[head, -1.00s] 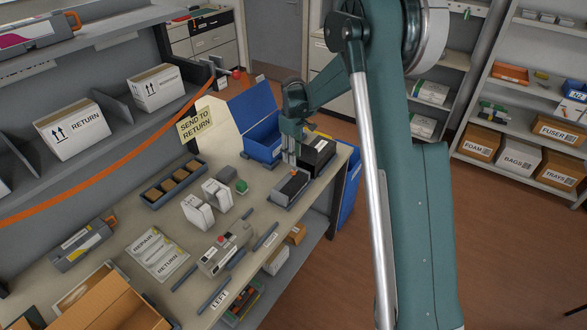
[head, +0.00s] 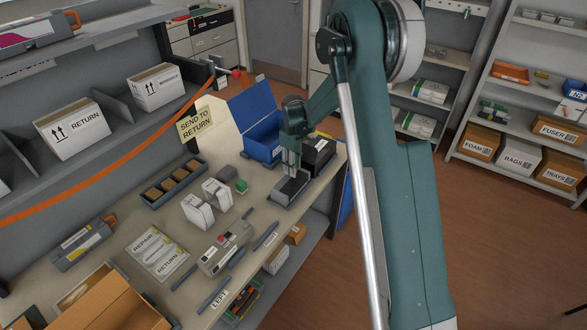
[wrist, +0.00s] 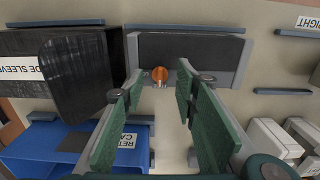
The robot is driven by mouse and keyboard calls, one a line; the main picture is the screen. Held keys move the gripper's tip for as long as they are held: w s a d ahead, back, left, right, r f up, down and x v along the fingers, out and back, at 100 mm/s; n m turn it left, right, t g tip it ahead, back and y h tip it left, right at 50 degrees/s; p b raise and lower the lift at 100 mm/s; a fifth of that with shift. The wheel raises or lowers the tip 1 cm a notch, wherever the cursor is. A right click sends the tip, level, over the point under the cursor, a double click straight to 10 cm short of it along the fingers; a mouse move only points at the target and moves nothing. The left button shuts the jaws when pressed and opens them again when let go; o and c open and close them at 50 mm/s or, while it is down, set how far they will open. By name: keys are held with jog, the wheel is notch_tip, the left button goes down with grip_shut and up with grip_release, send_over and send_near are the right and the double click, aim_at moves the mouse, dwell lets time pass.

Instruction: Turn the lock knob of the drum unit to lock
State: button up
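The drum unit is a dark block in a grey frame (head: 291,190) at the far right end of the bench. In the wrist view the dark block (wrist: 190,46) fills the top middle. Its orange lock knob (wrist: 159,75) is a small round knob at the block's near edge. My gripper (wrist: 158,84) is open, with a green pad on either side of the knob; I cannot tell whether either touches it. In the head view my gripper (head: 290,172) points down over the drum unit and hides the knob.
A black-wrapped box (head: 319,153) stands close beside the drum unit, with a blue bin (head: 264,147) behind.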

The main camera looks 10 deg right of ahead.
jog(key=shift+f, duration=0.45)
grip_shut()
